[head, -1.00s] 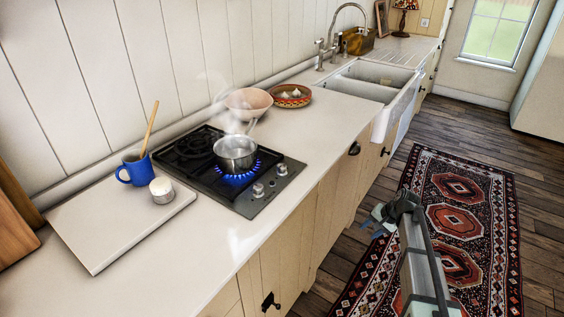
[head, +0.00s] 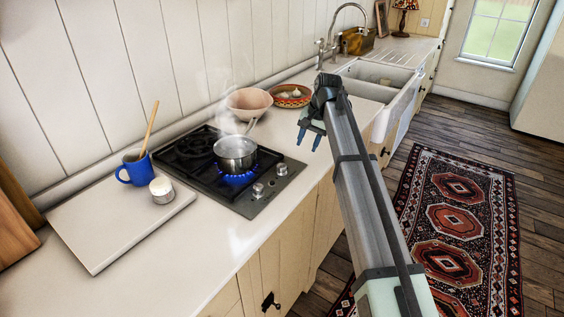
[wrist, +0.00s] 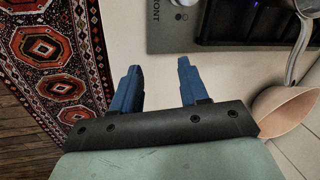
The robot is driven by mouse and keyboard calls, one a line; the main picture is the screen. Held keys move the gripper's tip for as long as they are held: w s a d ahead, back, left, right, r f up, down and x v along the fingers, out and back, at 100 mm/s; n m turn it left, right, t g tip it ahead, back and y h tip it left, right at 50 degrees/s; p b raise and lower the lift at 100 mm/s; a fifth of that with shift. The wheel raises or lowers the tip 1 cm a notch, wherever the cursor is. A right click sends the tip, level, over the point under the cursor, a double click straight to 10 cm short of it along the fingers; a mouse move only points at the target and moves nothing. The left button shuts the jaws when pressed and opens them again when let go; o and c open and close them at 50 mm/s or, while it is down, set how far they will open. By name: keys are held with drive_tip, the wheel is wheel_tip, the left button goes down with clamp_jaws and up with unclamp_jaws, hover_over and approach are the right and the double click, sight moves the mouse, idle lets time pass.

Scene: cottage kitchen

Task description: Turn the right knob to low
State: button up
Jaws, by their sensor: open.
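The black gas hob (head: 196,145) has two silver knobs on its front right strip. The right knob (head: 282,169) is the one farther along the counter; the left knob (head: 258,190) is nearer the camera. A steaming metal pot (head: 235,152) stands over a blue flame. My gripper (head: 308,140) is open and empty, above the counter's front edge, right of the hob and apart from the knobs. In the wrist view its blue fingers (wrist: 158,68) are spread, with the hob's grey strip (wrist: 170,38) beyond them. The knob settings are too small to read.
A pink bowl (head: 249,101) and a patterned dish (head: 292,97) stand behind the gripper. The counter before the hob is clear.

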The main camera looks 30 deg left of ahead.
sight(282, 165)
drive_tip(key=s+a+r+h, duration=0.3)
drive_tip(key=s+a+r, duration=0.2)
drive_tip(key=s+r, duration=0.3)
drive_tip(key=shift+n, duration=0.4)
drive_tip(key=f, duration=1.4)
drive_tip(key=shift+w+a, duration=0.1)
drive_tip(key=shift+w, duration=0.2)
drive_tip(key=shift+r, duration=0.1)
drive_tip(key=c, duration=0.8)
drive_tip(key=shift+o, duration=0.2)
